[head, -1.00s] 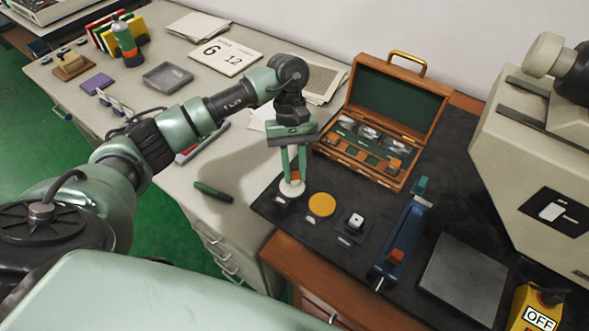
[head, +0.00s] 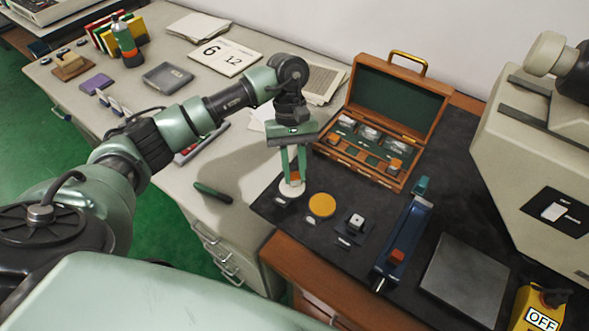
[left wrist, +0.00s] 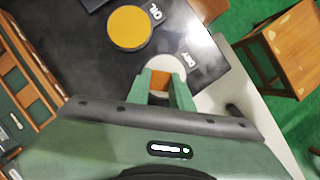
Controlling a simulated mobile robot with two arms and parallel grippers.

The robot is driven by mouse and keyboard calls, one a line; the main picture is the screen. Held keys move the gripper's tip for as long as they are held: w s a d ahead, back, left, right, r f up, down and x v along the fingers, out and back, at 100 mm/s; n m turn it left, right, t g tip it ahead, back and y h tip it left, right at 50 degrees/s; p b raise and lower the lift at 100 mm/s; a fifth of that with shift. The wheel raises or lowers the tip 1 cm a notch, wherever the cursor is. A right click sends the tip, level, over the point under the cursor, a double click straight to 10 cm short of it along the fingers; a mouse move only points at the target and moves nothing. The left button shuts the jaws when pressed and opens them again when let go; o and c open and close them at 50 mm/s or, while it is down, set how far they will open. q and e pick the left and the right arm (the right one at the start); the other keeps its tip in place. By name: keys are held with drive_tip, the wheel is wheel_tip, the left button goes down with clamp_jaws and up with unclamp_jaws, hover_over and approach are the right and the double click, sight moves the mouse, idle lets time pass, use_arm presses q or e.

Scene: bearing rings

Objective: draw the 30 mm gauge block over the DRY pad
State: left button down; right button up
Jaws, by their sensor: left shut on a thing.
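My left gripper (head: 294,181) is shut on a small orange gauge block (head: 295,177); its size marking cannot be read. The block also shows between the fingers in the left wrist view (left wrist: 160,80). The fingertips are at the white round DRY pad (head: 287,195), whose label shows beside it in the left wrist view (left wrist: 172,66). The block is over or on this pad; I cannot tell whether it touches. The fingers hide part of the pad. My right gripper is not in view.
The yellow OIL pad (head: 321,205) lies just right of the DRY pad on the black mat (head: 272,207). A small metal block on a dark base (head: 355,222), a blue holder (head: 405,240) and a grey plate (head: 466,278) lie further right. The open wooden case (head: 345,157) stands behind.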

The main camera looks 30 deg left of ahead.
use_arm(q)
drive_tip(key=shift+s, duration=0.25)
drive_tip(key=shift+s+a, duration=0.2)
drive_tip(key=shift+s, duration=0.65)
drive_tip(key=shift+w+f, duration=0.1)
drive_tip(key=shift+w, duration=0.05)
drive_tip(key=shift+w+d+b, duration=0.2)
drive_tip(key=shift+w+b, duration=0.75)
drive_tip(key=shift+b, duration=0.05)
drive_tip(key=shift+s+a, duration=0.1)
drive_tip(key=shift+s, duration=0.15)
drive_tip(key=shift+s, duration=0.3)
drive_tip(key=shift+r+p, duration=0.7)
drive_tip(key=shift+r, duration=1.9)
